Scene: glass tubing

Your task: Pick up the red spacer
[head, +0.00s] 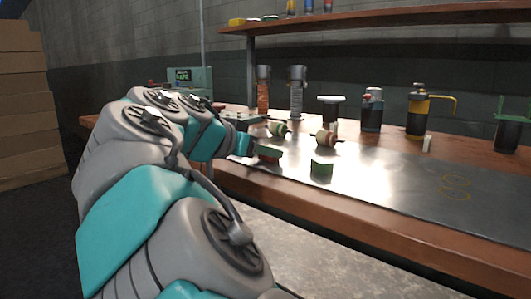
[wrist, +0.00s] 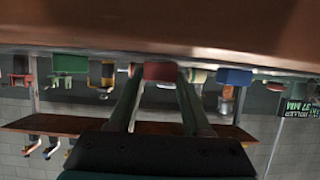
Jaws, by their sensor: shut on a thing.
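The red spacer (wrist: 160,71) is a small red block between my gripper's fingertips in the wrist view. My gripper (wrist: 160,80) is shut on it, with one finger at each side. In the head view, my gripper (head: 268,150) is small and sits over the left part of the metal sheet, with a bit of red at its tips. I cannot tell whether the spacer touches the sheet or hangs just above it.
A green block (head: 321,170) stands to the right on the metal sheet (head: 400,190). A blue block (wrist: 234,76) shows in the wrist view. Rollers (head: 326,138), a black canister (head: 372,110) and a yellow-handled can (head: 420,112) stand behind. The sheet's right part is mostly clear.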

